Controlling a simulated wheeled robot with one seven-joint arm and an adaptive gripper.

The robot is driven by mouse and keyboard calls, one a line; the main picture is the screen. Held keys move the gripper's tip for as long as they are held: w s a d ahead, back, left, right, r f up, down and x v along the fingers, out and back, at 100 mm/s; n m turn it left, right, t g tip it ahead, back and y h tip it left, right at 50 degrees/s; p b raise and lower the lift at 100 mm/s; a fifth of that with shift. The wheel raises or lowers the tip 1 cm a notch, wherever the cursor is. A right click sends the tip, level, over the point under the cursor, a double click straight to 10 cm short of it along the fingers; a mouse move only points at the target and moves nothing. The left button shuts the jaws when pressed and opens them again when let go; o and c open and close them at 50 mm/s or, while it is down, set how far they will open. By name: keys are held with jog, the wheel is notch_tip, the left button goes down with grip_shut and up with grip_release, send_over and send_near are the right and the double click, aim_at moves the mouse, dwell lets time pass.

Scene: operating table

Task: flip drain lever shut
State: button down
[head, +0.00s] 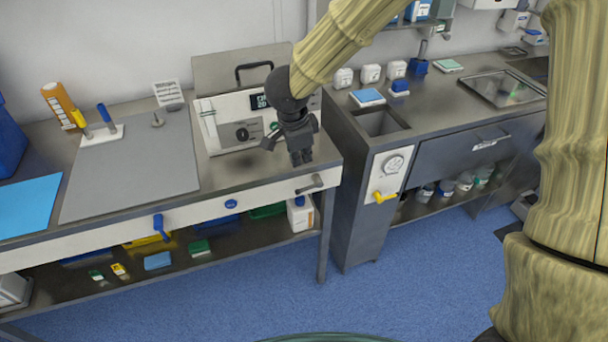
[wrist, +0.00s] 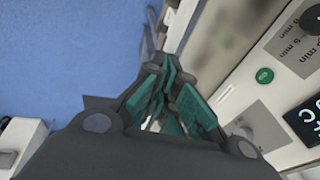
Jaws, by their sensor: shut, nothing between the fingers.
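No lever is labelled as the drain lever. A yellow lever (head: 383,197) sits below a round gauge on the sink cabinet's white panel, pointing right. A blue lever (head: 160,227) hangs down from the left table's front rail, and a grey lever (head: 310,186) juts from its right end. My gripper (head: 301,158) is above the right end of this table, in front of the white device and above the grey lever. It is shut and empty; its teal-padded fingers meet in the wrist view (wrist: 168,88). No lever shows clearly in the wrist view.
The white device (head: 222,129) with a dial and display stands close behind my gripper. A sink basin (head: 382,122) is set in the right counter. Blue floor (head: 270,285) is clear in front.

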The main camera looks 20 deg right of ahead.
jog(key=x, duration=1.3)
jog(key=shift+d+f, duration=0.15)
jog(key=shift+f, duration=0.2)
